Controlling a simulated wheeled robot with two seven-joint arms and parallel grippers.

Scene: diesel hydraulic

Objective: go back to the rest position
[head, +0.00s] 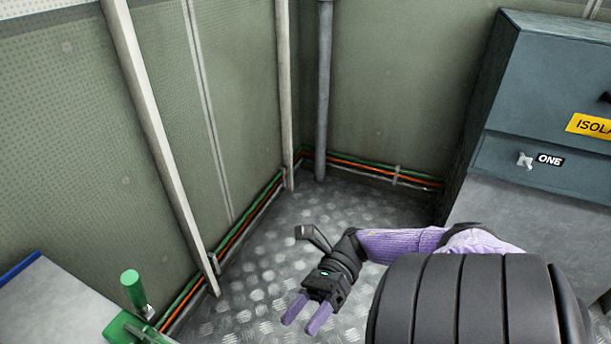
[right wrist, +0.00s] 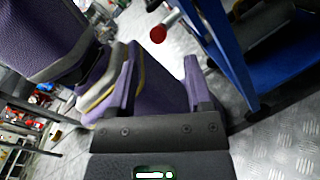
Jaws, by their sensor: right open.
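My right gripper (head: 306,314) is in the lower middle of the head view, at the end of a black and purple arm that comes in from the right. Its two purple fingers are apart, with nothing between them, above the metal floor. In the right wrist view my right gripper (right wrist: 160,80) also shows its two purple fingers spread and empty. Purple and grey parts of my own body show behind and left of the fingers there. My left gripper is not in view.
A blue-grey cabinet (head: 547,82) with a yellow label stands at the right. A green handle (head: 132,288) stands at the lower left by a grey surface (head: 58,305). In the wrist view, a red knob (right wrist: 158,34) and blue frame (right wrist: 222,50) are near the fingers. Patterned floor (head: 350,205) is clear.

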